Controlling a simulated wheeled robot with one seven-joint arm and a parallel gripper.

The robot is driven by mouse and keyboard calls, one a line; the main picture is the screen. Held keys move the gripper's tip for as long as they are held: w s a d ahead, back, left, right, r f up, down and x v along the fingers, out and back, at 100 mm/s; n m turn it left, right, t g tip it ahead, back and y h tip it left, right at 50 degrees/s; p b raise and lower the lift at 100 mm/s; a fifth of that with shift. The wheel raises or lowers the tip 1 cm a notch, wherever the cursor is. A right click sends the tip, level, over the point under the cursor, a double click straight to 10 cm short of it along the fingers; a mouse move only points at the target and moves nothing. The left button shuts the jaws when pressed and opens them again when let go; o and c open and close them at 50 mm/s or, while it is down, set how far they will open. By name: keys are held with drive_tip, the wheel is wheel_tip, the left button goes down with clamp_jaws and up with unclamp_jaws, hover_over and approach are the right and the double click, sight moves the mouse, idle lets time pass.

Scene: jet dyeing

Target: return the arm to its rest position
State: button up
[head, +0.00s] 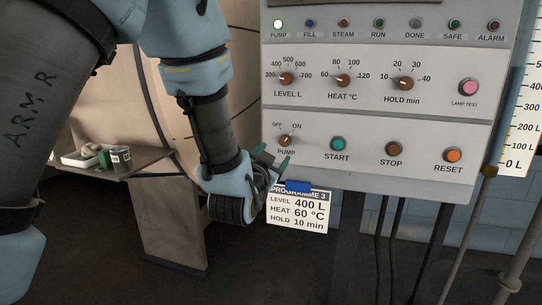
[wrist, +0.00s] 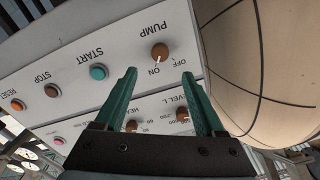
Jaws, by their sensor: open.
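My gripper (head: 271,160) is open and empty in front of the lower left of the control panel (head: 400,160), close below the PUMP knob (head: 285,141). The wrist view looks at the panel upside down, with the two green fingers of my gripper (wrist: 158,74) spread apart. The PUMP knob (wrist: 160,51) shows beyond the fingertips and its pointer is toward ON. Nothing is between the fingers. I cannot tell how far the tips stand from the panel face. My arm reaches down from the upper left in the head view.
The PUMP lamp (head: 278,24) is lit. START (head: 338,144), STOP (head: 394,149) and RESET (head: 454,155) lie to the right. A programme card (head: 298,212) hangs under the panel beside my wrist. A side shelf (head: 128,165) holds small items. A rounded vessel (wrist: 260,60) is close by.

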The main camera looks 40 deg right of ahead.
drive_tip(key=w+a+f+n+y, duration=0.35)
drive_tip(key=w+a, duration=0.35)
drive_tip(key=a, duration=0.3)
drive_tip(key=w+a+f+n+y, duration=0.3)
drive_tip(key=w+a+y, duration=0.3)
drive_tip(key=a, duration=0.4)
drive_tip(key=a+f+n+g+y, duration=0.2)
drive_tip(key=a+n+g, duration=0.1)
drive_tip(key=a, duration=0.9)
drive_tip(key=s+a+f+n+g+y, duration=0.1)
drive_tip(key=s+a+n+g+y, duration=0.2)
drive_tip(key=a, duration=0.6)
drive_tip(key=s+a+f+n+g, duration=0.1)
drive_tip(key=s+a+n+g, duration=0.15)
drive_tip(key=s+a, duration=0.5)
wheel_tip(320, 180, up, 12)
drive_tip(key=w+a+p, duration=0.1)
drive_tip(key=p, duration=1.1)
drive_tip(key=shift+a, duration=0.2)
